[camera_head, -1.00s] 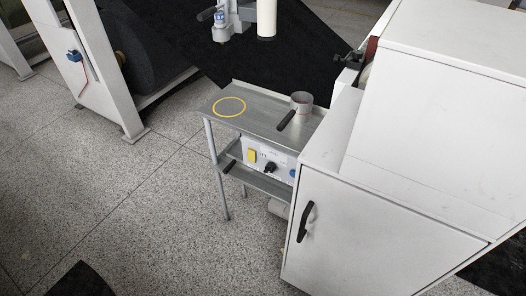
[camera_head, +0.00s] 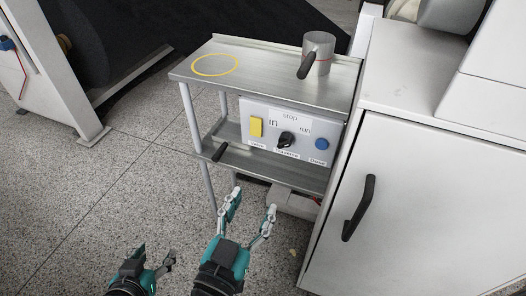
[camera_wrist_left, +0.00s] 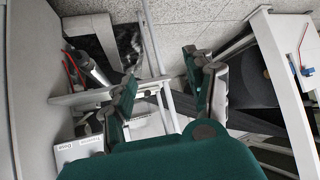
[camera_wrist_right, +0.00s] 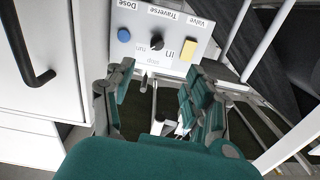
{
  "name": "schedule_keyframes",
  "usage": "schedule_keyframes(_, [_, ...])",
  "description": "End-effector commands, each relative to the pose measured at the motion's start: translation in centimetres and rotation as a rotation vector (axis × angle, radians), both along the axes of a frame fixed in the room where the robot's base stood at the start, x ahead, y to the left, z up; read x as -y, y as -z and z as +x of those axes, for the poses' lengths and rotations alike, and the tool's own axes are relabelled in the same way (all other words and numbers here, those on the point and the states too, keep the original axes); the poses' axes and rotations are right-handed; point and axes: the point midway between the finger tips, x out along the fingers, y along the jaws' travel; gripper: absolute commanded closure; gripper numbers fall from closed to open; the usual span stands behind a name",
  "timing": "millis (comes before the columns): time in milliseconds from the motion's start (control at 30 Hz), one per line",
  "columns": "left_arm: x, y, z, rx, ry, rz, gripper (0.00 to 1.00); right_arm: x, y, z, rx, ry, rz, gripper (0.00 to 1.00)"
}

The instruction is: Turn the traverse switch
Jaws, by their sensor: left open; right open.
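The traverse switch (camera_head: 286,140) is a black knob in the middle of a light control panel (camera_head: 262,108). Its label reads "Traverse", with "in", "stop" and "run" marked around it. The knob (camera_wrist_right: 157,41) is unobstructed in the right wrist view, beyond the fingertips. My right gripper (camera_head: 253,204) is open and empty, below and in front of the panel, apart from the knob. My left gripper (camera_head: 154,257) is open and empty, lower and further left, away from the panel. Part of the panel (camera_wrist_left: 72,152) shows at the lower left in the left wrist view.
A yellow switch (camera_head: 256,127) and a blue knob (camera_head: 322,144) flank the traverse switch. A metal shelf (camera_head: 265,70) above holds a metal cup (camera_head: 319,50). A lower shelf (camera_head: 270,168) juts out under the panel. A white cabinet (camera_head: 425,180) stands close on the right.

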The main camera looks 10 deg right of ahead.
Motion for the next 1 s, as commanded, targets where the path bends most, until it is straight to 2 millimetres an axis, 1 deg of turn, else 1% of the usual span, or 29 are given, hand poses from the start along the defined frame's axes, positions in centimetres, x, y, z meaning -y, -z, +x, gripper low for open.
schedule_keyframes(67, [0.0,-0.3,-0.1,0.008,0.0,-0.002,0.45,0.4,-0.4,-0.1,0.021,0.012,0.016,0.46])
schedule_keyframes(167, [0.1,-0.6,0.1,0.019,0.001,-0.005,0.45,1.0,-0.5,0.7,0.022,0.014,0.015,0.46])
schedule_keyframes(267, [0.2,-0.8,0.4,0.036,0.003,-0.008,0.45,1.9,-0.5,2.2,0.023,0.014,0.012,0.46])
schedule_keyframes(700, [0.8,-2.2,1.8,0.145,0.011,-0.033,0.45,7.3,-0.5,10.1,0.02,0.012,0.008,0.46])
schedule_keyframes(900, [1.1,-2.9,2.3,0.19,0.013,-0.045,0.45,9.1,-0.4,12.8,0.018,0.012,0.008,0.46])
schedule_keyframes(1000, [1.2,-3.2,2.5,0.208,0.015,-0.05,0.45,9.6,-0.4,13.6,0.016,0.011,0.009,0.46])
